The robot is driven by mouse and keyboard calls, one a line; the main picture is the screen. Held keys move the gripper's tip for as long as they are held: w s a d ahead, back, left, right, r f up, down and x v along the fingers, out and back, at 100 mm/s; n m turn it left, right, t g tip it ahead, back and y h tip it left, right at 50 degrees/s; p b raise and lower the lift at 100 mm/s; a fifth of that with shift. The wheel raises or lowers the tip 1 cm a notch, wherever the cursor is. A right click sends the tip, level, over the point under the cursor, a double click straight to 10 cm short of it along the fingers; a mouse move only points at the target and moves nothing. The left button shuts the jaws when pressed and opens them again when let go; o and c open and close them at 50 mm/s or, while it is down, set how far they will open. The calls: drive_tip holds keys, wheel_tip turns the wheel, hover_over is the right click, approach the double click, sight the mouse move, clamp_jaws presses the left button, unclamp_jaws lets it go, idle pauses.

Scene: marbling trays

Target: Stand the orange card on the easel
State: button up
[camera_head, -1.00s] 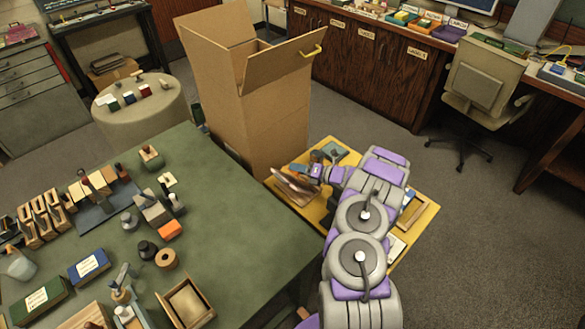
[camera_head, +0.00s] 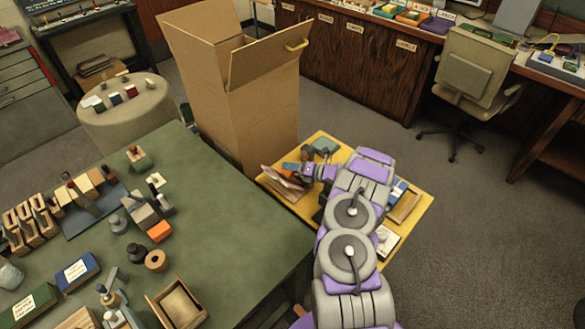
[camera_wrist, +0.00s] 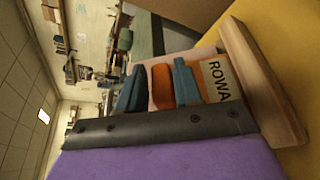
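My gripper (camera_head: 305,168) is low over the yellow table (camera_head: 323,228), beside a small group of upright boards or cards (camera_head: 283,186) at its left corner. In the wrist view my gripper (camera_wrist: 160,86) has two blue-grey fingers standing apart. An orange piece, which looks like the orange card (camera_wrist: 160,84), shows between them, and more orange shows right of the right finger. I cannot tell whether the fingers touch it. A label reading "ROWA" (camera_wrist: 214,78) and a wooden bar (camera_wrist: 262,82) lie just right of it. I cannot make out the easel for certain.
A tall open cardboard box (camera_head: 245,110) stands behind the yellow table. A green table (camera_head: 215,215) with blocks, boxes and tools is on the left, holding an orange block (camera_head: 159,230). A wooden tray (camera_head: 405,207) lies on the yellow table's right side. Floor at right is clear.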

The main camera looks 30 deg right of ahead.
drive_tip(key=o, duration=0.4)
drive_tip(key=shift+a+r, duration=0.15)
drive_tip(key=shift+a, duration=0.7)
drive_tip(key=shift+d, duration=0.6)
drive_tip(key=p+v, duration=0.1)
drive_tip(key=v, duration=0.7)
drive_tip(key=p+v, duration=0.2)
drive_tip(key=v, duration=0.6)
drive_tip(key=shift+s+a, duration=0.1)
drive_tip(key=shift+s, duration=0.35)
drive_tip(key=shift+d, duration=0.3)
